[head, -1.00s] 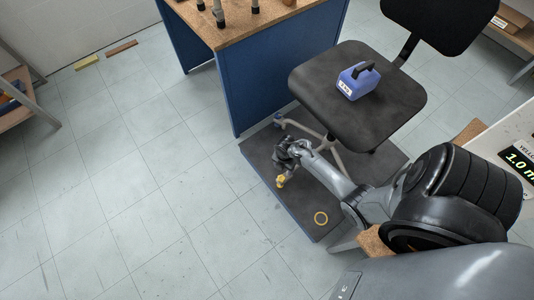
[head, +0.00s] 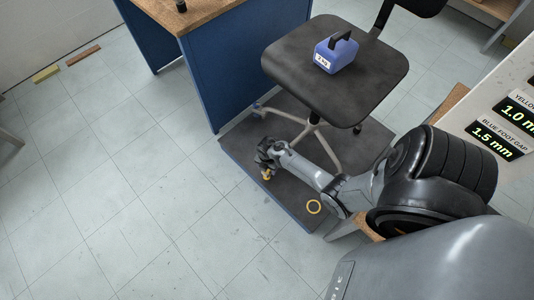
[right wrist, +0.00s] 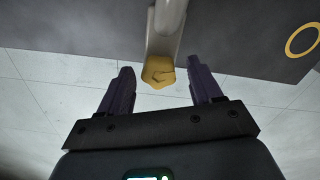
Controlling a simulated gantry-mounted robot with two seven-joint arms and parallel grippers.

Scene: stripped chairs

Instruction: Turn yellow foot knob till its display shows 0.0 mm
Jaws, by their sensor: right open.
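The yellow foot knob (right wrist: 158,72) sits at the end of a grey chair leg in the right wrist view. It lies between and slightly beyond the two open fingers of my right gripper (right wrist: 160,90), with gaps on both sides. In the head view my right gripper (head: 265,165) is low at the chair's foot, and the yellow knob (head: 266,177) shows just below it. The yellow display (head: 519,111) is cut off by the right edge and reads "1.0 m". My left gripper is not in view.
The chair (head: 335,68) stands on a dark platform (head: 238,150), with a blue weight (head: 336,54) on its seat. A yellow ring (head: 314,207) marks the platform. A blue foot gap display (head: 494,139) reads 1.5 mm. A blue-sided bench (head: 235,70) stands behind.

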